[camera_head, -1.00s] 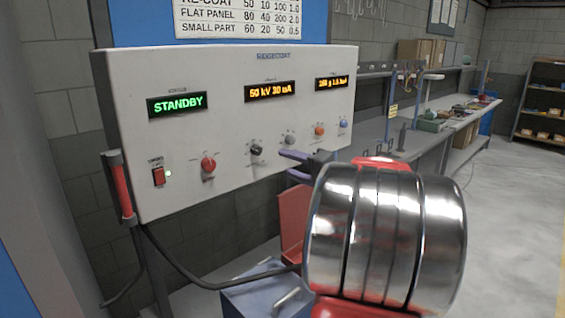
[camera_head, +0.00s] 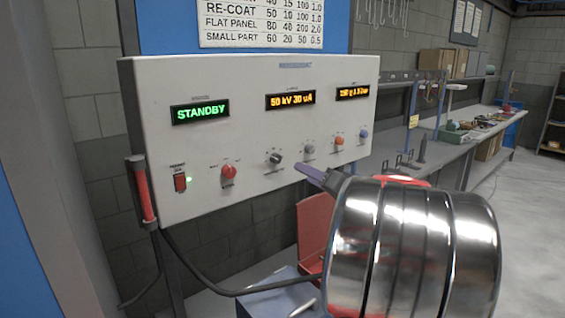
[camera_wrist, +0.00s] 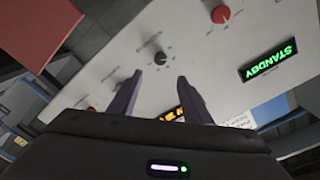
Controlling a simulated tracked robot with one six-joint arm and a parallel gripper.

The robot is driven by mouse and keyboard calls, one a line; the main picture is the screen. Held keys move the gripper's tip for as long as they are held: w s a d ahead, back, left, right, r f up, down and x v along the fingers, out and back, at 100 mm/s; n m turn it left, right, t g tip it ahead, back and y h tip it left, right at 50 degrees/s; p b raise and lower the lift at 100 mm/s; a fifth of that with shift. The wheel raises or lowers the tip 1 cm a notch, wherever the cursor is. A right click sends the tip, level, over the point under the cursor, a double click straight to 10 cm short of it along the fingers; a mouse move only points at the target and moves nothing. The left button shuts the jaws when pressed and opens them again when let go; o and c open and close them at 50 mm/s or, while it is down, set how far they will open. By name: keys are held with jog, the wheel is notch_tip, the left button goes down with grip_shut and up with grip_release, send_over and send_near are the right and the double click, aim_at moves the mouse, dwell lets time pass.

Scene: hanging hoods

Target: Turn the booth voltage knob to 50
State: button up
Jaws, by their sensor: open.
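The white control panel (camera_head: 150,100) has an orange display (camera_head: 290,101) reading 50 kV and 30 uA. Below it is a black knob (camera_head: 275,158) with a pale pointer, its scale labels too small to read; it is likely the voltage knob. My gripper (camera_head: 308,172), with purple fingers, is just right of the black knob in the head view, apart from it. In the wrist view, my gripper (camera_wrist: 160,76) is open and empty, and the black knob (camera_wrist: 160,58) sits beyond the gap between the fingertips.
A red knob (camera_head: 229,171) is left of the black one; grey (camera_head: 308,149), orange (camera_head: 339,140) and blue (camera_head: 363,134) knobs are to its right. A green display (camera_head: 200,112) reads STANDBY.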

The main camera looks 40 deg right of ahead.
aim_at(279, 159)
jog(key=shift+n, duration=0.3)
jog(key=w, duration=0.4)
jog(key=w+d, duration=0.1)
jog(key=w, duration=0.4)
jog(key=w+d, duration=0.1)
jog(key=w, duration=0.3)
jog(key=shift+w+d, duration=0.2)
jog(key=shift+w, duration=0.1)
jog(key=shift+c, duration=0.6)
jog(key=c, duration=0.9)
